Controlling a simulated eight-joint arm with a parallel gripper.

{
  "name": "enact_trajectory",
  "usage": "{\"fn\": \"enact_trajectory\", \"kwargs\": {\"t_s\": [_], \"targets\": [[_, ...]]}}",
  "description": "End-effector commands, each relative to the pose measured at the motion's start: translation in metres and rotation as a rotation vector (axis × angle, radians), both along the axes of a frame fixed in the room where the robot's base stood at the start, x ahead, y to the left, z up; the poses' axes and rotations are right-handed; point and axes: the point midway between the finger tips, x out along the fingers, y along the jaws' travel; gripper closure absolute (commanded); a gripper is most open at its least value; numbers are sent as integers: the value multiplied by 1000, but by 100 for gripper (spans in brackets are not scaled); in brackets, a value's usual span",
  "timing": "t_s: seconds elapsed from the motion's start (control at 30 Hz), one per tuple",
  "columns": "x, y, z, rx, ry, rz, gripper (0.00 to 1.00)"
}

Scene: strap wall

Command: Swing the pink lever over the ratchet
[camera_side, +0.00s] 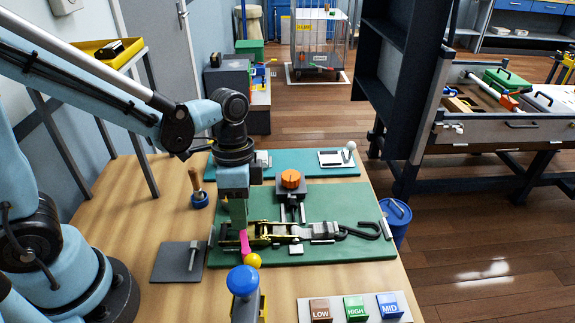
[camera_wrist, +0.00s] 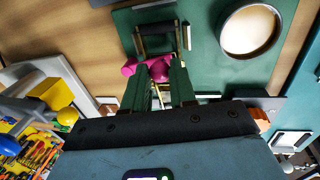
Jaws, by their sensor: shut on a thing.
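The pink lever (camera_side: 245,243) is at the left end of the ratchet (camera_side: 268,232), a gold and black frame on the green board (camera_side: 350,210). A grey strap (camera_side: 318,231) runs right from the ratchet to a black hook. My gripper (camera_side: 242,228) points down over the lever's upper part and hides some of it. In the wrist view the two green fingers (camera_wrist: 160,88) are shut on the pink lever (camera_wrist: 155,70), which shows between and beside their tips. Dark bars and pink end pieces lie just beyond the fingertips there.
A yellow ball (camera_side: 253,260) and a blue ball (camera_side: 243,280) stand close in front of the lever. An orange knob (camera_side: 291,179) rises behind the ratchet. LOW, HIGH and MID blocks (camera_side: 354,308) sit at front right. A grey plate with a post (camera_side: 178,262) lies left.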

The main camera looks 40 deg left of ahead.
Motion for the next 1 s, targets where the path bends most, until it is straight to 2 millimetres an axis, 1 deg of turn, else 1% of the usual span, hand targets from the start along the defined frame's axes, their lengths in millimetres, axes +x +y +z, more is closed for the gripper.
{"fn": "enact_trajectory", "kwargs": {"t_s": [0.2, 0.4, 0.97, 1.0], "targets": [[6, -5, 0, 3, 0, -124, 100], [8, -7, 0, 2, 1, -186, 100], [10, -8, 0, 0, -2, -211, 100], [10, -9, 0, 0, -2, -210, 68]]}}
